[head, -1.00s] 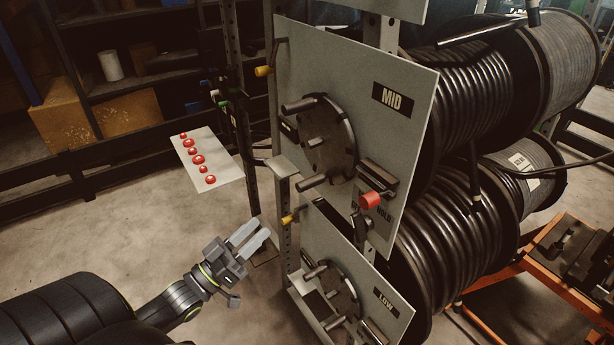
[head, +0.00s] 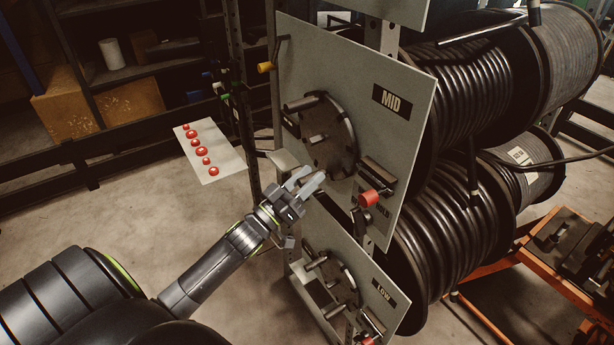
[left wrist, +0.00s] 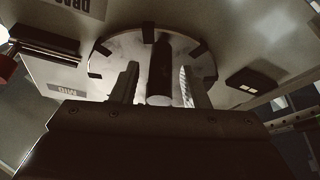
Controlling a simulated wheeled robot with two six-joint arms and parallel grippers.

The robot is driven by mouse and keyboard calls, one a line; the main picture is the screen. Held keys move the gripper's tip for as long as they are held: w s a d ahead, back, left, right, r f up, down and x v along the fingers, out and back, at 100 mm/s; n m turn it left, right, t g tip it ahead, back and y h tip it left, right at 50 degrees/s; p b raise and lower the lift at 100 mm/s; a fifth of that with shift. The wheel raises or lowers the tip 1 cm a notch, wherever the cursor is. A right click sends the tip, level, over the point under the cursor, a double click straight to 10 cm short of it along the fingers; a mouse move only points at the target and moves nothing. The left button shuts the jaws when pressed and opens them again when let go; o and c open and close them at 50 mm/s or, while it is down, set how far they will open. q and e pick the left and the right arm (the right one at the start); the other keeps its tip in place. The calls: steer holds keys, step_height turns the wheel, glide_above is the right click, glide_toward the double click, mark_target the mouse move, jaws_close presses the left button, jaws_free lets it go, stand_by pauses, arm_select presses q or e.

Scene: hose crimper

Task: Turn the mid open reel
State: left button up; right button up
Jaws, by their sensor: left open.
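The mid reel's crank disc (head: 330,150) is a dark round plate with handle pegs on the grey MID panel (head: 410,130). Its upper left peg (head: 300,104) sticks out toward me. My left gripper (head: 308,180) is open at the disc's lower edge, over its lower peg. In the left wrist view the disc (left wrist: 110,50) fills the top middle. A dark peg (left wrist: 159,75) stands between the two open fingers of my left gripper (left wrist: 160,85). I cannot tell whether the fingers touch it. My right gripper is not in view.
A red-knobbed lever (head: 369,198) sits on the MID panel, right of my gripper. Below is the LOW panel (head: 375,275) with its own pegged disc. Large hose reels (head: 470,95) stand behind the panels. A white board with red buttons (head: 222,163) is left.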

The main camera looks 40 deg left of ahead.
arm_select(q)
steer(key=shift+c, duration=0.3)
jaws_close()
steer(key=shift+d+r+n+p, duration=0.15)
steer(key=shift+n+p, duration=0.25)
steer(key=shift+p, duration=0.15)
steer(key=n+y+p, duration=0.1)
steer(key=d+r+n+y+p, duration=0.1)
steer(key=n+p, duration=0.1)
steer(key=s+d+n+p, duration=0.1)
steer(key=p, duration=0.1)
steer(key=shift+r+n+y, duration=0.2)
steer(key=shift+n+y, duration=0.2)
steer(key=shift+d+n+g+p, duration=0.35)
steer(key=shift+n+p, duration=0.35)
steer(key=shift+p, duration=0.15)
steer(key=shift+c, duration=1)
jaws_free()
steer(key=shift+o, duration=1.3)
steer(key=shift+s+d, duration=0.1)
steer(key=shift+f, duration=0.1)
